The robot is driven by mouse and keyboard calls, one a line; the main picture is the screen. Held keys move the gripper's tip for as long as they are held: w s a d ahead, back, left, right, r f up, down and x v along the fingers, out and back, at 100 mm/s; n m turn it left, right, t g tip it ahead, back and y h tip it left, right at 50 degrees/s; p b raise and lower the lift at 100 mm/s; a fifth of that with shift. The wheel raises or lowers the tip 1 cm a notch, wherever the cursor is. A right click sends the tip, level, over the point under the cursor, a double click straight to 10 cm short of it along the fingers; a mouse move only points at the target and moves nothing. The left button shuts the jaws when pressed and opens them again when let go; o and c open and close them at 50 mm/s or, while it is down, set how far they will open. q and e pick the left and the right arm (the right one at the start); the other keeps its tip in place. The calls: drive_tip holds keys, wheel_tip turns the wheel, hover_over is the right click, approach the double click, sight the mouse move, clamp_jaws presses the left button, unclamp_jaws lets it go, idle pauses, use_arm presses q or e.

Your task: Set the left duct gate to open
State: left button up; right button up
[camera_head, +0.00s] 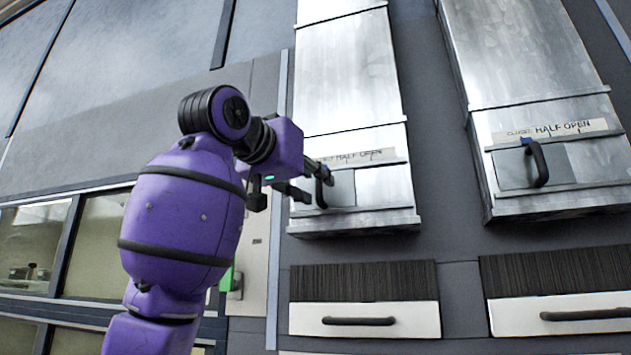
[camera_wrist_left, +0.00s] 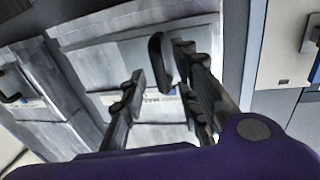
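The left duct gate is a metal plate (camera_head: 341,187) with a dark upright handle (camera_head: 320,192) on the left metal duct (camera_head: 350,80). A label strip (camera_head: 375,155) above it reads "HALF OPEN"; its left part is hidden by my gripper. The handle stands near the strip's left end. My left gripper (camera_head: 306,181) is at the handle with its fingers apart. In the left wrist view, the handle (camera_wrist_left: 159,60) shows between the open fingers (camera_wrist_left: 160,70), closer to the right-hand one. I cannot tell whether a finger touches it. My right gripper is not in view.
A similar right duct (camera_head: 530,55) has its own handle (camera_head: 538,164) and label strip (camera_head: 560,130). Drawers with dark handles (camera_head: 358,321) sit below both ducts. A green-and-white wall box (camera_head: 232,280) is behind my left arm. Windows (camera_head: 30,240) line the left.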

use_arm(q)
drive_tip(key=shift+w+d, duration=0.15)
drive_tip(key=shift+w, duration=0.2)
drive_tip(key=shift+c, duration=0.5)
clamp_jaws()
drive_tip(key=s+d, duration=0.1)
drive_tip(key=d, duration=0.2)
drive_tip(key=s+d, duration=0.1)
drive_tip(key=d, duration=0.2)
drive_tip(key=s+d, duration=0.1)
drive_tip(key=d, duration=0.2)
drive_tip(key=shift+s+d, duration=0.1)
drive_tip(key=shift+d, duration=0.3)
drive_tip(key=shift+a, duration=0.15)
